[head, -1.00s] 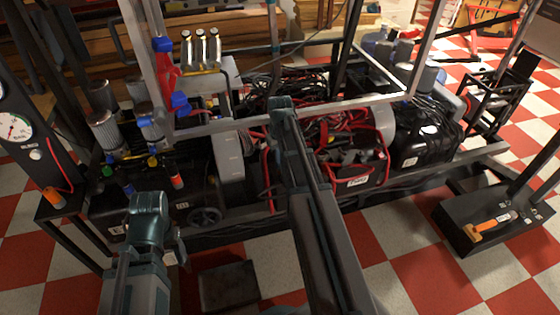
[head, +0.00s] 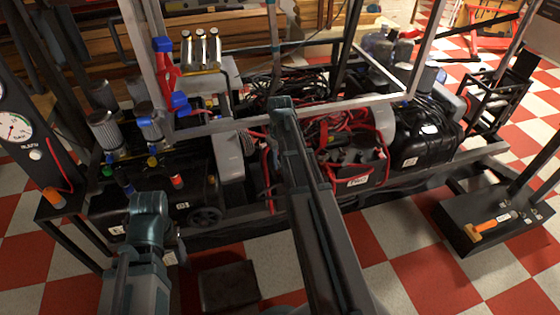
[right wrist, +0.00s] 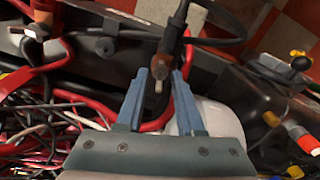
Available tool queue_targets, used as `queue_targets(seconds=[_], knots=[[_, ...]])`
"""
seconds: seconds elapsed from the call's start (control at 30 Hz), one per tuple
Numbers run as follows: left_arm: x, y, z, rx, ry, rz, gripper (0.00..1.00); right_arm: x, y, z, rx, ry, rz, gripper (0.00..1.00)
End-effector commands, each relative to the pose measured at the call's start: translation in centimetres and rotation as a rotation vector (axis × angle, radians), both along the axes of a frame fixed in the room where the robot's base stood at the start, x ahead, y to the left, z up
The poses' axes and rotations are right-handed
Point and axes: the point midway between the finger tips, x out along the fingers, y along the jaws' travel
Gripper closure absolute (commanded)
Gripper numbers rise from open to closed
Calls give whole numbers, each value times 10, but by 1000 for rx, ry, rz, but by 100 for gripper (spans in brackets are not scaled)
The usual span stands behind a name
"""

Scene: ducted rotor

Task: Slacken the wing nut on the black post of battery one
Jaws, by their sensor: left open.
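A black battery box (head: 362,182) with a pale label and red cables stands mid-rack in the head view; I cannot tell whether it is battery one. My right gripper's arm reaches over the rack left of that box. In the right wrist view my right gripper (right wrist: 160,76) has its blue fingers apart. A dark cable end (right wrist: 159,84) with a pale tip shows between them, and I see no clear grip on it. I cannot make out the wing nut or the black post. My left gripper (head: 150,212) is at the lower left, open, its fingertips hidden.
A black tank (head: 178,196) with coloured fittings lies at the left of the rack. A silver frame rail (head: 300,115) crosses above the cables. A black case (head: 425,135) stands at the right. An orange-handled tool (head: 490,227) lies on a dark base at right.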

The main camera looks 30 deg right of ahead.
Motion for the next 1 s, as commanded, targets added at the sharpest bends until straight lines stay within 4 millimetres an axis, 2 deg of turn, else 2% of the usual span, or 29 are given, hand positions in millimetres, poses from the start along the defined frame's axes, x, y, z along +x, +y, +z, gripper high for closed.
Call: queue_targets(seconds=[0.37,0.53,0.77,1.0], knots=[[0,0,2,0,0,0,50,0,0,2,0,0,0,60],[0,0,10,1,0,1,50,0,0,10,0,0,0,60],[0,1,36,5,0,6,50,0,0,36,0,0,0,60],[0,1,73,4,1,11,50,0,0,73,0,0,0,60]])
